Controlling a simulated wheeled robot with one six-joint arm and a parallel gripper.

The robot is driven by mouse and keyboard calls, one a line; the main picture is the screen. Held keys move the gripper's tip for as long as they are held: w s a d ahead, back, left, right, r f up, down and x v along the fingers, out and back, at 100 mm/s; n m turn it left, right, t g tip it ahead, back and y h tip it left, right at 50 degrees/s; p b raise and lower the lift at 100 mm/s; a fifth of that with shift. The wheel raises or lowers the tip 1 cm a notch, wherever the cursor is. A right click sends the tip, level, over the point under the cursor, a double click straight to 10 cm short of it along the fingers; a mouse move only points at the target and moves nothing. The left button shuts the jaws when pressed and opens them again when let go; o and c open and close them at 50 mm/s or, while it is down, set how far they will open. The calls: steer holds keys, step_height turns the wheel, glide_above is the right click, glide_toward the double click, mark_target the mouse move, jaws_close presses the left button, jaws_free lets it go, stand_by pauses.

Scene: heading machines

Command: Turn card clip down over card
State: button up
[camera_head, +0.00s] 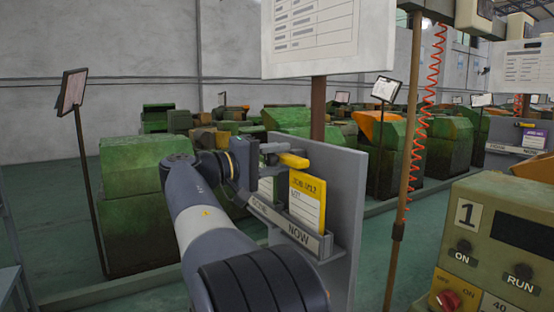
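The card (307,203), with a yellow top and a white lower part, stands upright in the slot marked NOW on a grey board. The yellow card clip (293,160) sticks out just above the card's top edge, roughly level and not lying over the card's face. My gripper (276,154) is at the left end of the clip, with its fingers pointing right towards it. The fingers are small and partly overlapped, so I cannot tell whether they touch or grip the clip.
The grey board (344,205) stands upright right of the card, with a labelled rack (290,229) along its front. A paler card (266,188) sits in the left slot. A brown post (402,180) and a control panel (500,245) stand to the right. Green machines fill the background.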

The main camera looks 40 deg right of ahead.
steer(key=shift+a, duration=0.1)
steer(key=v, duration=1)
steer(key=shift+a, duration=0.3)
steer(key=shift+w, duration=0.1)
steer(key=x, duration=1.1)
steer(key=shift+a, duration=0.2)
